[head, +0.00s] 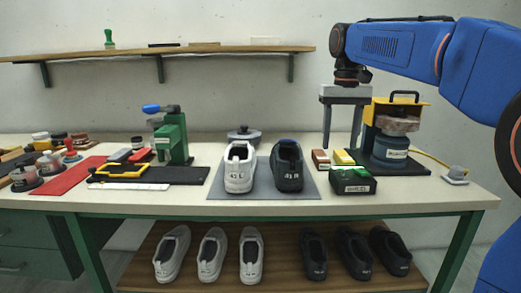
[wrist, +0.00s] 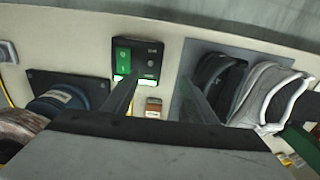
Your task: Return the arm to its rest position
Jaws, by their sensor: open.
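My gripper (head: 341,146) hangs from my blue arm at the right of the head view, pointing down above the rear of the table. Its two grey fingers are spread wide with nothing between them. In the wrist view the open fingers (wrist: 162,80) reach over the pale tabletop, between the dark box and the shoes. The white shoe (head: 239,168) and the dark shoe (head: 287,167) stand side by side on a grey mat (head: 215,188), left of my gripper. Both show at the right of the wrist view, the dark one (wrist: 218,82) nearer my fingers.
A dark box with green (head: 353,182) and small blocks (head: 321,157) lie near my gripper. A yellow-topped machine (head: 391,110) stands just right of it. A green press (head: 171,138) is farther left. A wall shelf (head: 120,54) hangs behind; more shoes (head: 250,256) stand below the table.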

